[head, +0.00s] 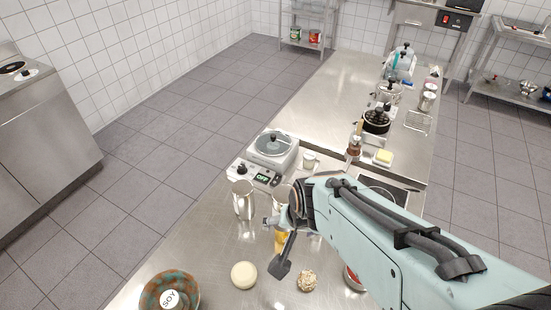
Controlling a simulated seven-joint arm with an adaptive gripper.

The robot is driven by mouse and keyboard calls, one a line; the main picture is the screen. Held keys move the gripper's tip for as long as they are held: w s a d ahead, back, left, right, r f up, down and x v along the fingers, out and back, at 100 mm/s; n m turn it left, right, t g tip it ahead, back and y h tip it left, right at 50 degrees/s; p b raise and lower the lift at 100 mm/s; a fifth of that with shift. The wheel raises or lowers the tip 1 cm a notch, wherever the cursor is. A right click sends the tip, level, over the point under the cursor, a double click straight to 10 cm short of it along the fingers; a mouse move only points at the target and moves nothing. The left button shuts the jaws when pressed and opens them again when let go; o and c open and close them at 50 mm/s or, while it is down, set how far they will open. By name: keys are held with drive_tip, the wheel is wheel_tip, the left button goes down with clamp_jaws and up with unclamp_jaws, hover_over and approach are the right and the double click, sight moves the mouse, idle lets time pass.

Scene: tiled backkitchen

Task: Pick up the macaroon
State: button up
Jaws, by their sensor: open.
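A small, lumpy, beige-brown ball (307,281), which looks like the macaroon, sits on the steel counter (215,262) near the bottom of the head view. My gripper (275,246) is open and seen from above, up and to the left of the lumpy ball in the picture. One dark finger reaches down between the lumpy ball and a smooth cream-coloured round item (244,275). Nothing shows held in the jaws. My arm covers part of the counter to the right.
A brown-green bowl marked SOY (170,291) stands at the lower left. A metal cup (244,199) and a scale-like appliance (272,146) stand behind. A yellow item (281,241) is partly hidden by my gripper. A red-filled bowl (352,281) is partly behind my arm.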

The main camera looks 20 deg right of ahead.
drive_tip(key=m+g, duration=0.1)
drive_tip(key=g, duration=0.1)
hover_over(309, 275)
drive_tip(key=w+a, duration=0.2)
drive_tip(key=w, duration=0.2)
wheel_tip(309, 275, down, 8)
drive_tip(key=s+f, duration=0.1)
drive_tip(key=f, duration=0.1)
drive_tip(key=s+d+f+g, duration=0.1)
drive_tip(key=f, duration=0.1)
drive_tip(key=s+d+f+m+g, duration=0.1)
drive_tip(key=s+f, duration=0.1)
wheel_tip(309, 275, down, 5)
drive_tip(key=shift+r, duration=0.15)
drive_tip(key=shift+f, duration=0.7)
drive_tip(key=c, duration=1)
